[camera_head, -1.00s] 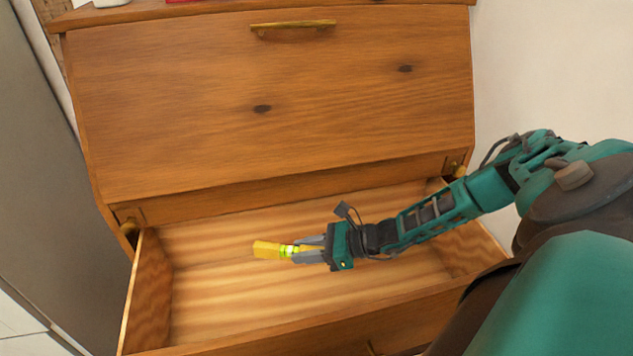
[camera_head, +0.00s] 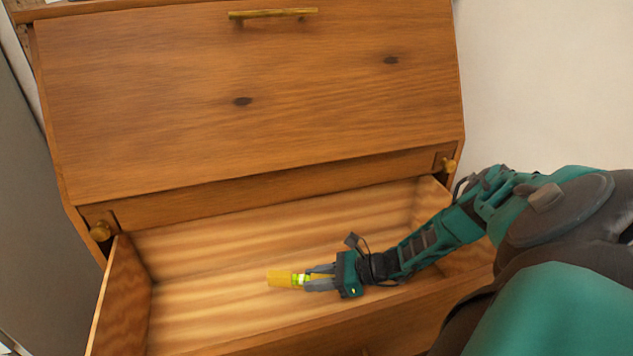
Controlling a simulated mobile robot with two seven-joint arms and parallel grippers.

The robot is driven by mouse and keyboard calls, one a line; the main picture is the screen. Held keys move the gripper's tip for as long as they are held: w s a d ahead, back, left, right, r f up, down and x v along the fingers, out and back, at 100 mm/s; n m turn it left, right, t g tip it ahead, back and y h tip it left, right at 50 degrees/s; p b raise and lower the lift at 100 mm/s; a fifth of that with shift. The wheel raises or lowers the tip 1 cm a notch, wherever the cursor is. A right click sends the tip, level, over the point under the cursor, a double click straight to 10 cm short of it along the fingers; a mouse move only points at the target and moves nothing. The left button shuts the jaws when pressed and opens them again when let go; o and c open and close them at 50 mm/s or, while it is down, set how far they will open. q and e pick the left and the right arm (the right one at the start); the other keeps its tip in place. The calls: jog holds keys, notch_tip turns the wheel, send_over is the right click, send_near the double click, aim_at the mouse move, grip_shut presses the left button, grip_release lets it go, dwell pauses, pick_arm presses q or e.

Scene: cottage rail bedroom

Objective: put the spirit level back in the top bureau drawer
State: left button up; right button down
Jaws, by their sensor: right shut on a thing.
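The spirit level (camera_head: 281,279) is a short yellow bar with a bright green-yellow vial. My right gripper (camera_head: 318,278) is shut on its right end, and its other end points left. Both are within the outline of the open top bureau drawer (camera_head: 122,290), over its bare wooden floor. I cannot tell whether the level touches the floor. The drawer holds nothing else that I can see. My left gripper is not in view.
The bureau's closed slanted front (camera_head: 250,100), with a brass handle (camera_head: 272,13), rises behind the drawer. Brass-knobbed supports (camera_head: 101,231) flank the drawer opening. A grey surface stands at the left and a pale wall (camera_head: 540,80) at the right. The drawer's left part is free.

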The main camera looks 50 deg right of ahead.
jog(key=shift+r, duration=0.1)
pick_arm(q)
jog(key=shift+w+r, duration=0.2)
pick_arm(e)
jog(key=shift+f, duration=0.6)
jog(key=c, duration=1.3)
grip_release()
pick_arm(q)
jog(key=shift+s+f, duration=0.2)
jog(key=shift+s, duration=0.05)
pick_arm(e)
jog(key=o, duration=0.4)
jog(key=shift+r, duration=0.5)
pick_arm(q)
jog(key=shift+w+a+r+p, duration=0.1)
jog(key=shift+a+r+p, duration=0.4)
jog(key=shift+p, duration=0.65)
pick_arm(e)
jog(key=v, duration=1.2)
jog(key=shift+r, duration=0.15)
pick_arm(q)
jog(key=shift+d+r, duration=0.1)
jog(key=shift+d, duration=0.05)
